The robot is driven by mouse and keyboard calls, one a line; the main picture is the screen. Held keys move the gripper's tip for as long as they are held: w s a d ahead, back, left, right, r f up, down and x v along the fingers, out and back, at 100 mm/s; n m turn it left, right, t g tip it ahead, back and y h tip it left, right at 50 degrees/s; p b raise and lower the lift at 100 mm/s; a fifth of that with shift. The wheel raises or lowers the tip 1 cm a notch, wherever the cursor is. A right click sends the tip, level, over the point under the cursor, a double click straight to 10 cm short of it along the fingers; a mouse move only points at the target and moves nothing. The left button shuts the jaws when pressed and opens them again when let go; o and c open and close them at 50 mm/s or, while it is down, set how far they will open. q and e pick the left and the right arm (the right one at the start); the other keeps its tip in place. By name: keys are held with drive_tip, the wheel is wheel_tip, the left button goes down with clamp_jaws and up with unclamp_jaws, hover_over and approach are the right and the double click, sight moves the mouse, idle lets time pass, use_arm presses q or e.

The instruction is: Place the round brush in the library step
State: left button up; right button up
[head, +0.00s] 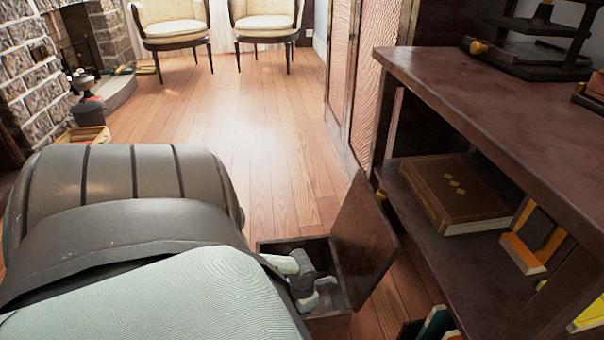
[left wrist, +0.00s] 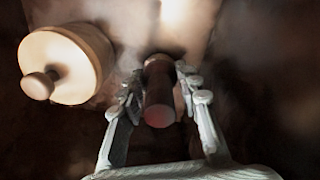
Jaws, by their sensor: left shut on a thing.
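The library step appears as a dark wooden box with its lid (head: 362,240) raised, standing on the floor beside a shelf unit in the head view. My left gripper (head: 318,290) is down inside the box opening. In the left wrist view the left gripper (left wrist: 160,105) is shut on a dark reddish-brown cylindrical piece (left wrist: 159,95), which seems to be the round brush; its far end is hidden. A pale round wooden thing with a knob (left wrist: 62,65) lies to the left of the fingers, apart from them. My right gripper is not in view.
The shelf unit (head: 510,110) stands at right, holding a brown book (head: 455,190). The wooden floor (head: 250,110) beyond is clear up to two chairs.

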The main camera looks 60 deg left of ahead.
use_arm(q)
drive_tip(key=shift+f, duration=0.3)
drive_tip(key=shift+f, duration=0.1)
drive_tip(key=shift+f, duration=0.15)
drive_tip(key=o, duration=1.1)
